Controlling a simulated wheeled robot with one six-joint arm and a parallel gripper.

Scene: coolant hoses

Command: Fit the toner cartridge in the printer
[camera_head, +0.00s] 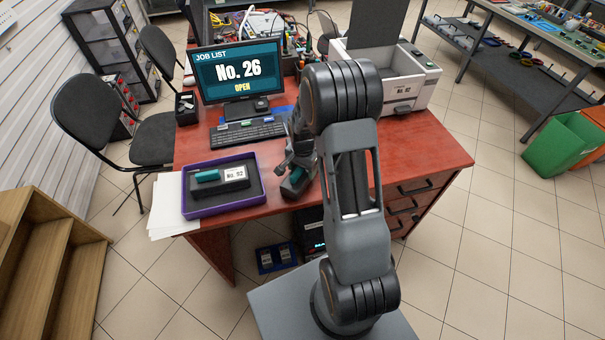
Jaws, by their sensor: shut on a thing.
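My gripper (295,170) is at the desk's front edge, right of the purple tray, partly hidden by my arm. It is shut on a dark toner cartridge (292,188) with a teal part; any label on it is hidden. Another black cartridge (236,186) with a teal end and a white number label, too small to read surely, lies in the purple tray (188,205). The white printer (396,94) stands at the back right of the desk with its dark lid (376,28) raised. Its inside is partly hidden by my arm.
Papers (166,205) lie beside the tray. A parts bin with wires stands behind. The red desk (430,150) is bare at front right.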

